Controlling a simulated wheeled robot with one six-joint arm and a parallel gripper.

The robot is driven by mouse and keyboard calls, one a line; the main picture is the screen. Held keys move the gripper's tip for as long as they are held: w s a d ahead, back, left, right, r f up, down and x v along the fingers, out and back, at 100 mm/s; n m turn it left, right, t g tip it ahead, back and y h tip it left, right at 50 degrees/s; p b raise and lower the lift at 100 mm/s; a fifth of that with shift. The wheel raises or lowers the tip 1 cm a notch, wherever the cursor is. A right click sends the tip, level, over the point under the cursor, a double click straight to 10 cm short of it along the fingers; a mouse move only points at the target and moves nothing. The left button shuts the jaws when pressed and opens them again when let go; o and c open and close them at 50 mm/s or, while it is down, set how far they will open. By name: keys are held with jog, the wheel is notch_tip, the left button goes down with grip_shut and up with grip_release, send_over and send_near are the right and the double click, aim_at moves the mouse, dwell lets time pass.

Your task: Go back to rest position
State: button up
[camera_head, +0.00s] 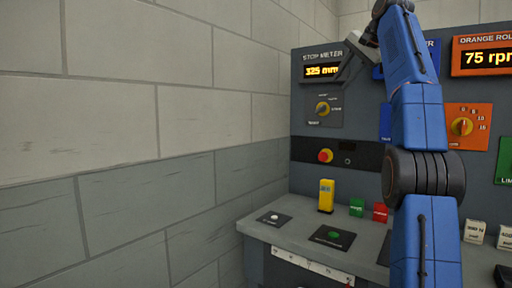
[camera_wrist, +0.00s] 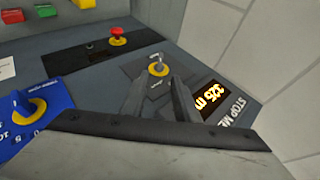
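My blue arm rises on the right of the head view, and my gripper (camera_head: 347,68) is small and partly hidden at the panel by the stop meter display (camera_head: 321,71). In the wrist view my gripper (camera_wrist: 158,84) has its two grey fingers apart with nothing between them. The yellow knob (camera_wrist: 158,68) under the stop meter lies just beyond the fingertips; it also shows in the head view (camera_head: 323,108). The fingers look clear of the knob, but the exact distance cannot be told. The stop meter display reads 325 mm.
The control panel has a red mushroom button (camera_head: 325,156), an orange knob plate (camera_head: 466,127) and a blue knob plate (camera_wrist: 32,112). A yellow block (camera_head: 326,196) and green and red blocks stand along the desk (camera_head: 290,238). A brick wall (camera_head: 150,120) closes the left side.

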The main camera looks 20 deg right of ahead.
jog(key=shift+a, duration=0.1)
jog(key=s+a+f+n+g, duration=0.1)
jog(key=s+a+f+n, duration=0.2)
jog(key=s+a+f, duration=0.55)
jog(key=s+a+f+n+g, duration=0.2)
jog(key=s+a+f, duration=0.4)
jog(key=a+f, duration=0.5)
jog(key=s+a+f+n, duration=0.1)
jog(key=s+f+n, duration=0.1)
jog(key=s+f, duration=0.6)
jog(key=s+a+f+n+g+h, duration=0.1)
jog(key=s+f, duration=0.8)
jog(key=f, duration=1)
jog(key=s+a+f+n+g, duration=0.1)
jog(key=s+a+f+n, duration=0.2)
jog(key=s+f, duration=0.6)
notch_tip(320, 180, down, 5)
jog(key=shift+a+r+n, duration=0.15)
jog(key=shift+r+n, duration=0.05)
jog(key=shift+n, duration=0.4)
